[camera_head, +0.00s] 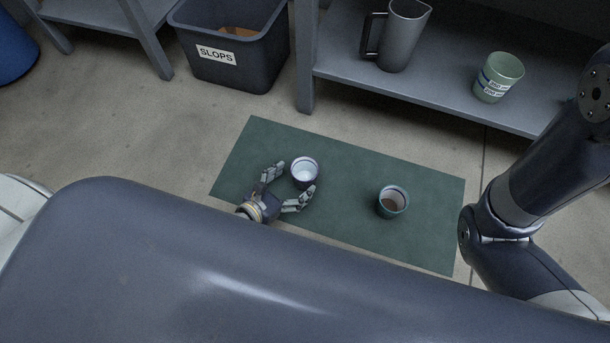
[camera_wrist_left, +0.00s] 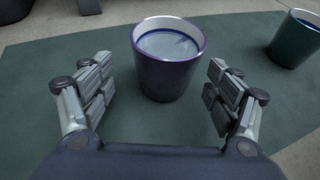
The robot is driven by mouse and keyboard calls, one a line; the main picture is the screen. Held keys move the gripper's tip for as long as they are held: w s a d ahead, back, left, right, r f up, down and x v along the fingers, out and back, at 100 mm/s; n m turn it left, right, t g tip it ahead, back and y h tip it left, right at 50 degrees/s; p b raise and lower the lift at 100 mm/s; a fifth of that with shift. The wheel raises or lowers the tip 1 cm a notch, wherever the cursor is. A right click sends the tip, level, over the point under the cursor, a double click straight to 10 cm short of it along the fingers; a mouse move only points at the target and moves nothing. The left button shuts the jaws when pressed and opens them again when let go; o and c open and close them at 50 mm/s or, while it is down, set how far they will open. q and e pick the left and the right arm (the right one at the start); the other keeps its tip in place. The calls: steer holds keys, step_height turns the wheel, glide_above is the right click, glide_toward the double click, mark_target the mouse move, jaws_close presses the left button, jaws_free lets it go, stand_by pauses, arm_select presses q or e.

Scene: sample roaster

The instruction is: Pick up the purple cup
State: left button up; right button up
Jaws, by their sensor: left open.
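The purple cup (camera_head: 305,173) stands upright on the green mat (camera_head: 262,137), left of the mat's middle. It has a pale rim and holds something pale or clear inside. In the left wrist view the purple cup (camera_wrist_left: 167,75) stands just beyond and between the fingers. My left gripper (camera_head: 286,184) is open, with one finger on each side of the cup's near part. In the left wrist view the left gripper (camera_wrist_left: 161,92) shows gaps between both fingers and the cup. My right gripper is not seen; only part of the right arm shows in the head view.
A teal cup (camera_head: 393,203) with brown contents stands on the mat to the right. A dark bin (camera_head: 228,77) labelled SLOPS stands behind.

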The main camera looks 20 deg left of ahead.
mark_target(297, 182)
arm_select(q)
steer(key=b+x, duration=0.1)
steer(key=x, duration=0.1)
steer(key=b+x, duration=0.1)
steer(key=shift+w+d+f, duration=0.15)
steer(key=shift+d+f, duration=0.05)
steer(key=shift+d, duration=0.2)
steer(key=shift+w+d+f, duration=0.1)
steer(key=shift+w+d, duration=0.1)
steer(key=shift+w, duration=0.25)
steer(key=c, duration=1.5)
